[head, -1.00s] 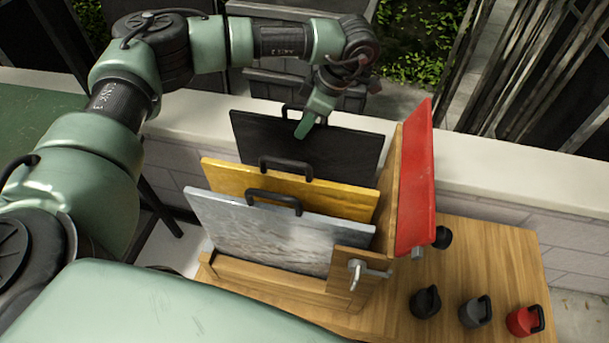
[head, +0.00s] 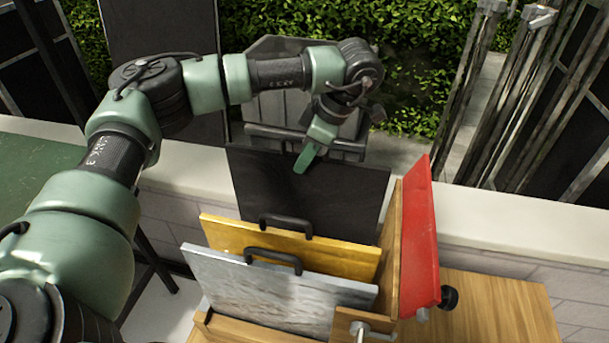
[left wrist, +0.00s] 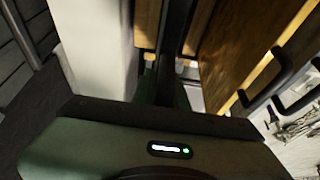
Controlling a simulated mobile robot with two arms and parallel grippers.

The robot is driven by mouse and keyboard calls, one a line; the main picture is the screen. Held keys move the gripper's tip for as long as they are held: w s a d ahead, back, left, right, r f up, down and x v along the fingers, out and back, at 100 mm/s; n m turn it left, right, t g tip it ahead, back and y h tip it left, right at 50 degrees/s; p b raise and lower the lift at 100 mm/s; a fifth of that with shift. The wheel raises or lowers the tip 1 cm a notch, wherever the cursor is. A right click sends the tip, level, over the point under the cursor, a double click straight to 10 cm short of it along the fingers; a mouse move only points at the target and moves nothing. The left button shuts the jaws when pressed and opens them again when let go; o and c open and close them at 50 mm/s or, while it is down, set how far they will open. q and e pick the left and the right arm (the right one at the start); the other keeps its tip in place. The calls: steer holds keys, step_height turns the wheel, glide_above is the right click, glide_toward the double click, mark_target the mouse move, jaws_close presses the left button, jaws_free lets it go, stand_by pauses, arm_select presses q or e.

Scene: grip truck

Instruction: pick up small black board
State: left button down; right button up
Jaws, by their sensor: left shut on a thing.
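The black board (head: 290,195) stands upright at the back of a wooden rack (head: 393,255), behind the yellow board (head: 230,233) and the grey board (head: 255,290). My left gripper (head: 307,157) reaches down from above at its top edge and is shut on the black board; the grip itself is mostly hidden. In the left wrist view the black board (left wrist: 177,45) appears to be the dark strip running up from the jaws. My right gripper is not in view.
A red board (head: 419,240) leans at the rack's right side. The rack stands on a wooden table (head: 490,310). A pale wall ledge (head: 490,215) runs close behind. The yellow and grey boards have black handles standing up in front.

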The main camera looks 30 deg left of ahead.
arm_select(q)
step_height(320, 180, up, 22)
steer(key=p, duration=0.3)
steer(key=shift+f, duration=0.25)
